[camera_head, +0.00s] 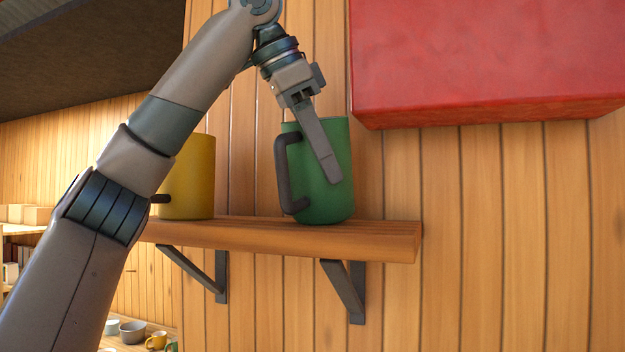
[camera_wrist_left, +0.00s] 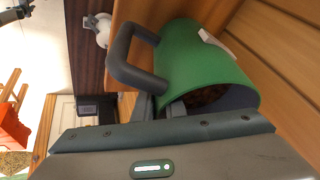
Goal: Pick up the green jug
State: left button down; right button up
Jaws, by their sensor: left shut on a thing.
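The green jug (camera_head: 341,185) stands upright on the wooden wall shelf, its dark handle towards the left. My left gripper (camera_head: 328,168) points down over it from above and is shut on its wall. One finger lies across the jug's front outer face; the other finger is hidden in the head view. In the left wrist view, the green jug (camera_wrist_left: 195,60) shows with its handle and open mouth, and something brown inside. The left gripper (camera_wrist_left: 172,106) is at its rim there. My right gripper is in neither view.
A yellow jug (camera_head: 195,180) stands left of the green one, partly behind my left arm. The shelf (camera_head: 385,240) has free room at its right end. A red box-shaped object (camera_head: 480,65) juts from the wall at upper right. Several cups (camera_head: 132,331) sit low at left.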

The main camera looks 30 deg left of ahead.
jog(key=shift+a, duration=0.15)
pick_arm(q)
jog(key=shift+r, duration=0.1)
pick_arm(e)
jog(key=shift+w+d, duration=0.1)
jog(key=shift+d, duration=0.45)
pick_arm(q)
jog(key=shift+s+r, duration=0.1)
jog(key=shift+r, duration=0.1)
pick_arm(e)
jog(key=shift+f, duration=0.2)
